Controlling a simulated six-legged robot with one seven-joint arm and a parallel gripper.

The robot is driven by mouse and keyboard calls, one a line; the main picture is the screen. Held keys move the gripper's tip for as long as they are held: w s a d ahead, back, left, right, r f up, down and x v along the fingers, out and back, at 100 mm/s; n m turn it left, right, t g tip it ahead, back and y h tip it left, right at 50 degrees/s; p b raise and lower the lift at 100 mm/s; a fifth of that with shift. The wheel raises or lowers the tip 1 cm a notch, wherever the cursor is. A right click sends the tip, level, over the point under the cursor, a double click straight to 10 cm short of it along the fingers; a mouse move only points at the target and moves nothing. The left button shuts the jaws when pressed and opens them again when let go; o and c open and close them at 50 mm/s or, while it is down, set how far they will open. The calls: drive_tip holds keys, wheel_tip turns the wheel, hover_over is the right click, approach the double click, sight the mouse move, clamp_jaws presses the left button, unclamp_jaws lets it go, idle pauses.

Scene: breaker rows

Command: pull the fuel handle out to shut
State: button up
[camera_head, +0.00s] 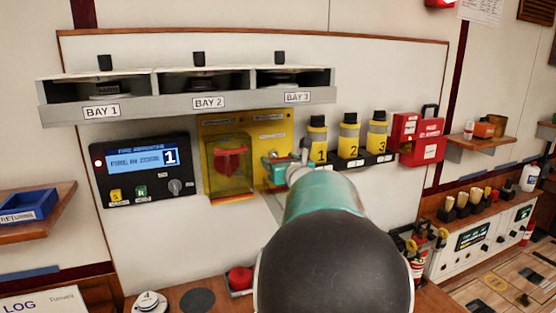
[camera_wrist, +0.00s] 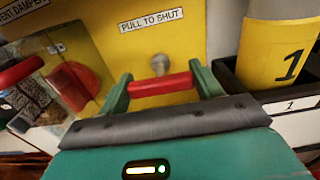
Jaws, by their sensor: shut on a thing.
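The fuel handle (camera_wrist: 160,84) is a red bar on a short metal stem at a yellow panel (camera_wrist: 115,58), under a label reading PULL TO SHUT (camera_wrist: 151,20). In the wrist view my gripper (camera_wrist: 162,86) has its two green fingers at either end of the red bar, shut on it. The stem's round metal end shows just above the bar. In the head view my gripper (camera_head: 283,168) is at the yellow panel's right part, and my arm hides the handle's lower surroundings.
A clear cover (camera_head: 230,165) over a red control stands left of the handle. Numbered yellow bottles (camera_head: 349,140) stand close on the right. A fire panel (camera_head: 143,170) is farther left, and the bay shelf (camera_head: 200,103) runs above. A red button (camera_head: 240,278) sits below.

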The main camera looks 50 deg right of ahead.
drive_tip(key=v, duration=0.2)
drive_tip(key=shift+s+a, duration=0.2)
drive_tip(key=shift+s, duration=0.1)
drive_tip(key=shift+s+f, duration=0.1)
drive_tip(key=o, duration=1.4)
drive_tip(key=shift+s+a, duration=0.15)
drive_tip(key=shift+s, duration=0.1)
drive_tip(key=shift+w, duration=0.2)
drive_tip(key=shift+s, duration=0.15)
drive_tip(key=v, duration=1.3)
drive_tip(key=shift+s+a, duration=0.1)
